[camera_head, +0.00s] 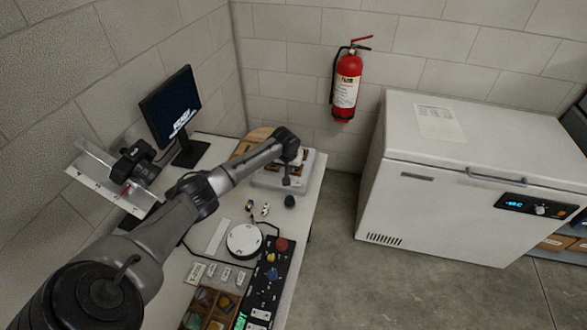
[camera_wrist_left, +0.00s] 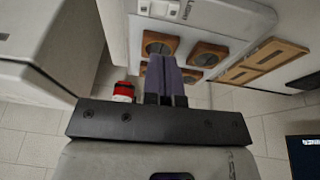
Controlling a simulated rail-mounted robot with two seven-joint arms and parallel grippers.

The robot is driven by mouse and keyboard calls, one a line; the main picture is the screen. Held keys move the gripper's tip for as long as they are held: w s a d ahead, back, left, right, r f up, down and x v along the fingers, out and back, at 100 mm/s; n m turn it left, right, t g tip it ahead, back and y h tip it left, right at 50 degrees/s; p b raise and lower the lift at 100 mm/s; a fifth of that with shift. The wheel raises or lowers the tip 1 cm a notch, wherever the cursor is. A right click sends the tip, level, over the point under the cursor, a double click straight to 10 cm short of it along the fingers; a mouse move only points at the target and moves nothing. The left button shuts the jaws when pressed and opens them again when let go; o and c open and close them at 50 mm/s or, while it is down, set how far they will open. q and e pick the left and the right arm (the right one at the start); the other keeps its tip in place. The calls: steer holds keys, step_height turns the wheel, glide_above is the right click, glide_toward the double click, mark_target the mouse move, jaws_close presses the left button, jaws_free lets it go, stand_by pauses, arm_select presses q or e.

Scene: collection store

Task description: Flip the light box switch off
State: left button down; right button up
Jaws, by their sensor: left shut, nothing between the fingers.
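The light box (camera_head: 310,162) is a pale grey-white box at the back right of the table. In the left wrist view, its white face (camera_wrist_left: 235,14) with partly visible lettering is at the top. A small pale detail beside the lettering may be the switch; I cannot tell its position. My left gripper (camera_head: 286,182) points down at the front of the light box and hides part of it. In the left wrist view, its fingers (camera_wrist_left: 169,68) are together and empty, below the lettering. I cannot tell whether they touch the box. My right gripper is not in view.
Wooden squares with round dark centres (camera_wrist_left: 208,54) show around the fingers. A monitor (camera_head: 171,108) stands behind; a chest freezer (camera_head: 440,190) is right.

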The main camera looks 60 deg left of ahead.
arm_select(q)
steer(key=s+a+p+v, duration=0.1)
steer(key=v, duration=0.5)
steer(key=shift+d+r, duration=0.15)
stand_by(0.6)
